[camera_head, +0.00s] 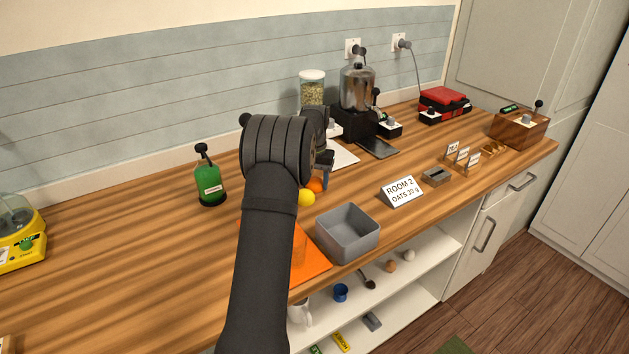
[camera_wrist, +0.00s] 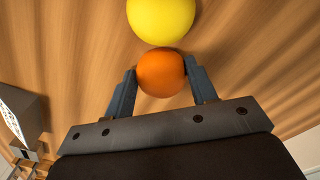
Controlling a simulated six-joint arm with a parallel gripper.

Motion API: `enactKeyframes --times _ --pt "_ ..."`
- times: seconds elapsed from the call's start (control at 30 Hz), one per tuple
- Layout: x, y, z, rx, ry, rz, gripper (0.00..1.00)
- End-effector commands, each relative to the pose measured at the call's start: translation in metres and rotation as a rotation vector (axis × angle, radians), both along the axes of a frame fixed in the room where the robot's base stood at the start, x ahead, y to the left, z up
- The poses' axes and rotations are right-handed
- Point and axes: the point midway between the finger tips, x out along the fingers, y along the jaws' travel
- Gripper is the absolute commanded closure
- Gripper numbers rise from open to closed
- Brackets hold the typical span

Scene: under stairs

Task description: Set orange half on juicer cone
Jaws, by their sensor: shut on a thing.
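My gripper (camera_wrist: 160,85) is shut on a round orange fruit (camera_wrist: 161,72), with one blue-grey finger on each side. The fruit looks rounded from this side; I cannot tell whether it is a half. In the head view the orange fruit (camera_head: 315,185) shows low over the counter, partly behind my arm. A yellow ball-like fruit (camera_wrist: 161,18) lies right beside it in the wrist view; in the head view it is the yellow fruit (camera_head: 306,198) in front of the orange one. I cannot make out a juicer cone in either view.
A grey open bin (camera_head: 347,236) stands by an orange mat (camera_head: 313,268) at the counter's front edge. A green pump bottle (camera_head: 209,185) stands left, and a sign (camera_head: 402,191) right. A machine with a hopper (camera_head: 357,91) stands behind. The left counter is largely clear.

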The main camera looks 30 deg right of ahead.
Motion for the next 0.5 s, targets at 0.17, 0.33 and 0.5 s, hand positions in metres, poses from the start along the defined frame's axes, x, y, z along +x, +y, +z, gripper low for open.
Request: enactKeyframes --times 0.17,0.33,0.5 --pt "-0.0001 -0.0001 -0.0031 0.001 0.001 0.000 0.89" --pt "-0.0001 -0.0001 -0.0031 0.000 0.000 0.000 0.26" --pt "-0.0001 -0.0001 -0.0030 0.000 0.000 0.000 0.26"
